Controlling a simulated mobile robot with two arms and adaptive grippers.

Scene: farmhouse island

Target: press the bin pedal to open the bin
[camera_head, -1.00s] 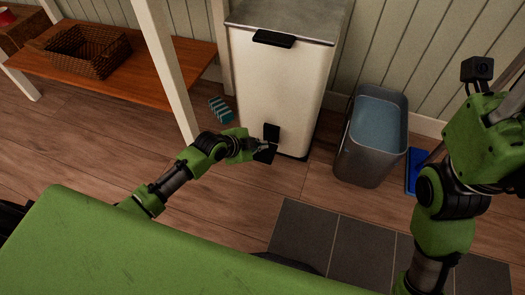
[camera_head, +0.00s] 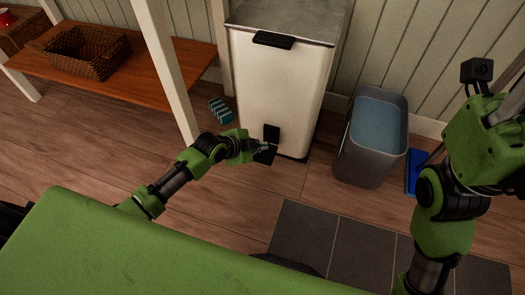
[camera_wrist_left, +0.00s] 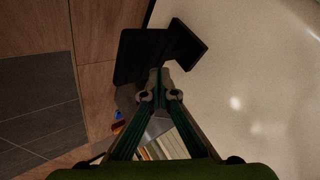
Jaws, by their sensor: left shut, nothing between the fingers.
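The bin (camera_head: 280,90) is a tall cream box with a grey lid (camera_head: 285,18), and the lid is shut. Its black pedal (camera_head: 265,157) sticks out low at the front, under a small black block (camera_head: 271,132). In the left wrist view the pedal (camera_wrist_left: 136,56) shows just beyond my fingertips. My left gripper (camera_head: 264,147) is shut and empty, right over the pedal and partly hiding it. I cannot tell whether the fingertips (camera_wrist_left: 159,80) touch it. My right arm is raised at the right edge; its fingers cannot be made out clearly.
A grey tub (camera_head: 372,140) stands right of the bin, with a blue object (camera_head: 414,172) beside it. A teal striped block (camera_head: 220,110) lies on the floor left of the bin. A wooden shelf (camera_head: 140,75) with a wicker basket (camera_head: 88,52) is at the left.

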